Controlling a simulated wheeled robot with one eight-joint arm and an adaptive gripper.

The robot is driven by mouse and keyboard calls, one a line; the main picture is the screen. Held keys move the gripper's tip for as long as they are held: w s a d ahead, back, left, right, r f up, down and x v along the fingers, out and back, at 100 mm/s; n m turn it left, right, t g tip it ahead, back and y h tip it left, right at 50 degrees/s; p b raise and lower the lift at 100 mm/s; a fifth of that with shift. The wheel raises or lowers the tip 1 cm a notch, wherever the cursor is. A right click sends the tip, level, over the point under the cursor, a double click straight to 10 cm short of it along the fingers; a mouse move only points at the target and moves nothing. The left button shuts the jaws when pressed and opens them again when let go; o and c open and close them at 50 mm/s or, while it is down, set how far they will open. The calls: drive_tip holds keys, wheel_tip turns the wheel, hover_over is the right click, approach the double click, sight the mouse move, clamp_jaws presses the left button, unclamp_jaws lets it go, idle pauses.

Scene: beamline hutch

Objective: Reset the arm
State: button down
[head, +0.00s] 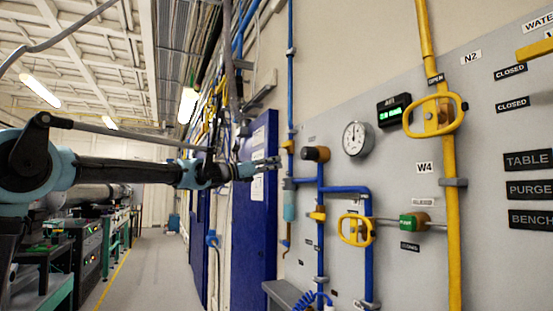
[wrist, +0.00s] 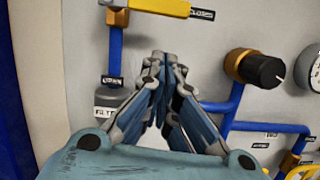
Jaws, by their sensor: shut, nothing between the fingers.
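My arm reaches in from the left in the head view, stretched out level toward the wall panel. My gripper (head: 268,164) is at its end, in front of the blue door and left of the panel. In the wrist view my gripper (wrist: 160,62) has its fingertips together, with nothing between them. The fingers point at the grey panel (wrist: 205,40), near a blue pipe and a filter label. I cannot tell how far the fingertips are from the panel.
The panel holds a black knob (head: 316,154), a round gauge (head: 357,138), yellow handles (head: 435,115) and blue pipes (head: 320,230). A blue door (head: 255,225) stands beside it. Equipment racks (head: 88,255) line the left side. The aisle floor (head: 155,260) between is clear.

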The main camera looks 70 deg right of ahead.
drive_tip(key=v, duration=0.7)
drive_tip(key=shift+w+a+f, duration=0.15)
drive_tip(key=shift+a, duration=0.05)
drive_tip(key=w+a+f+m+t+y, duration=0.45)
drive_tip(key=w+a+f+t, duration=0.75)
drive_tip(key=w+a+f, duration=1.7)
drive_tip(key=w+a+f+m+t+y, duration=0.1)
drive_tip(key=w+a+f+t+y, duration=0.15)
drive_tip(key=a+f, duration=0.8)
drive_tip(key=w+a+f+m+t+y, duration=0.25)
drive_tip(key=a+f, duration=0.55)
drive_tip(key=a, duration=0.6)
drive_tip(key=s+a+f+y, duration=0.2)
drive_tip(key=a+f, duration=0.4)
drive_tip(key=a, duration=0.3)
drive_tip(key=s+a+f+y, duration=0.3)
drive_tip(key=a+f, duration=0.4)
drive_tip(key=a, duration=0.2)
drive_tip(key=shift+a+n, duration=0.3)
drive_tip(key=shift+a, duration=0.05)
